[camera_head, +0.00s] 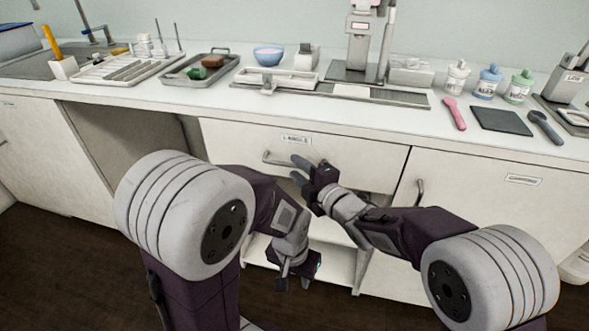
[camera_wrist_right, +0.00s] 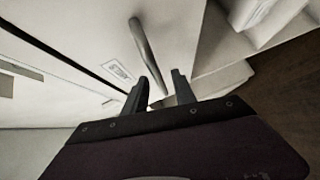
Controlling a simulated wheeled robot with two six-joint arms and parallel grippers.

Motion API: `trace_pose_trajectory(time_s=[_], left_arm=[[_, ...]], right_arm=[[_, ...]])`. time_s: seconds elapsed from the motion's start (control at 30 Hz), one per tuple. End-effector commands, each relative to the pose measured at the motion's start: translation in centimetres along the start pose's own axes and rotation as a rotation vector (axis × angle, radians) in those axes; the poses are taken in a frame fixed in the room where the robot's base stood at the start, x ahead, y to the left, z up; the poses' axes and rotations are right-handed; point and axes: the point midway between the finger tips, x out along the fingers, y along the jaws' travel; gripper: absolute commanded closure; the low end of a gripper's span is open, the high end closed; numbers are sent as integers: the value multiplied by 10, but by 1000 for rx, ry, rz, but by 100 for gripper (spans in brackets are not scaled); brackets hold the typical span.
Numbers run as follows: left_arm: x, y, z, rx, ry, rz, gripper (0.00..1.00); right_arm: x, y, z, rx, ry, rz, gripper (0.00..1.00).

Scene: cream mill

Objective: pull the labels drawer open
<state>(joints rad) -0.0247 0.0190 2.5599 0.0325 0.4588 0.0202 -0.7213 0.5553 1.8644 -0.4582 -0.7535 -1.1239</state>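The labels drawer (camera_head: 350,152) is a wide cream front under the counter, with a small label plate (camera_head: 296,139) and a grey bar handle (camera_head: 275,159). Its front looks about flush with the cabinet. My right gripper (camera_head: 299,170) is at the handle's right end, fingers apart. In the right wrist view, the handle (camera_wrist_right: 146,50) runs down toward the gap between the open fingertips (camera_wrist_right: 158,88); I cannot tell whether they touch it. The label plate (camera_wrist_right: 117,71) is beside it. My left gripper (camera_head: 294,281) hangs lower, before the open shelf; its fingers look apart and empty.
An open shelf space (camera_head: 330,258) lies below the drawer. A cabinet door (camera_head: 480,210) with a vertical handle stands to the right, and an open bay (camera_head: 125,140) to the left. The counter (camera_head: 300,115) above holds trays, a bowl, jars and a machine.

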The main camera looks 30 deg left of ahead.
Motion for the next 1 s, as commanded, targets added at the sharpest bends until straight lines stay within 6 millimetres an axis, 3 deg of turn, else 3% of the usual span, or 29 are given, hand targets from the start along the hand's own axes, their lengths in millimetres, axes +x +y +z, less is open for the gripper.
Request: trace_pose_trajectory(time_s=[0.17, 0.43, 0.57, 1.0], left_arm=[[4, 0, 0, 0, 0, 0, 64], [4, 0, 0, 0, 0, 0, 64], [4, 0, 0, 0, 0, 0, 64], [4, 0, 0, 0, 0, 0, 64]], right_arm=[[19, -1, 0, -1, 0, -1, 68], [21, 0, 0, 0, 0, 0, 68], [21, 0, 0, 0, 0, 0, 100], [21, 0, 0, 0, -1, -1, 100]])
